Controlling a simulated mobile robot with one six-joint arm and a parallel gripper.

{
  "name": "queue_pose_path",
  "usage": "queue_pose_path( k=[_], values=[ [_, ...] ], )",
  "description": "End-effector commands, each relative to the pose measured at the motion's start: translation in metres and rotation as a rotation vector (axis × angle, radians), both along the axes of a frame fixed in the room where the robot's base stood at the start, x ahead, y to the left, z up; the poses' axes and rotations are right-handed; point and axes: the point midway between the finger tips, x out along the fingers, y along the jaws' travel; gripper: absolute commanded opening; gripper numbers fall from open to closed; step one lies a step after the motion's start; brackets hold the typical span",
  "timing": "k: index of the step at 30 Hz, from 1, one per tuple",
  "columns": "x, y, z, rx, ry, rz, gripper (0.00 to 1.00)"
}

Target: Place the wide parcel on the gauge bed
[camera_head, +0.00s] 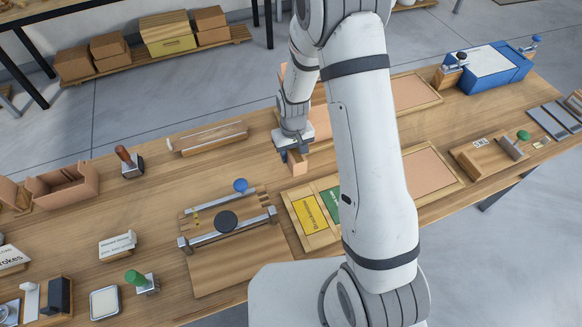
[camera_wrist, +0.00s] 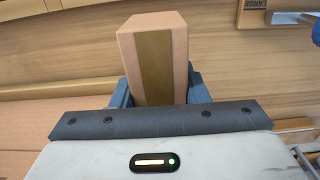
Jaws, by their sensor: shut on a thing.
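My gripper (camera_head: 292,148) is shut on a cardboard parcel (camera_head: 297,164) and holds it near the middle of the table, left of my arm. In the wrist view the parcel (camera_wrist: 156,58) is a tan box with a brown tape stripe, between the dark jaws. I cannot tell whether it rests on the table or hangs just above it. A wooden board with metal rails, which looks like the gauge bed (camera_head: 235,272), lies in front and to the left of the gripper. It has a black disc (camera_head: 226,221) and a blue knob (camera_head: 240,185), and no parcel shows on it.
A wooden tray (camera_head: 318,241) with yellow and green cards lies right of the board, partly behind my arm. A brown-handled stamp (camera_head: 130,162) and an open carton (camera_head: 62,187) stand left. A blue machine (camera_head: 488,70) stands far right.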

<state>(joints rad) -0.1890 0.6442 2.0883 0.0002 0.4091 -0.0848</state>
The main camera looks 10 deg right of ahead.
Motion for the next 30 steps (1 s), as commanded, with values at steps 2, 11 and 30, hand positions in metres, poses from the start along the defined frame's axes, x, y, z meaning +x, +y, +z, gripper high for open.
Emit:
queue_pose_path(
  k=[2,11,30],
  values=[
    [0.000,0.000,-0.006,0.000,-0.001,0.000,0.16],
    [0.000,0.000,-0.044,0.000,0.001,0.001,0.16],
    [0.000,0.001,-0.049,0.000,0.000,0.002,0.57]
  ],
)
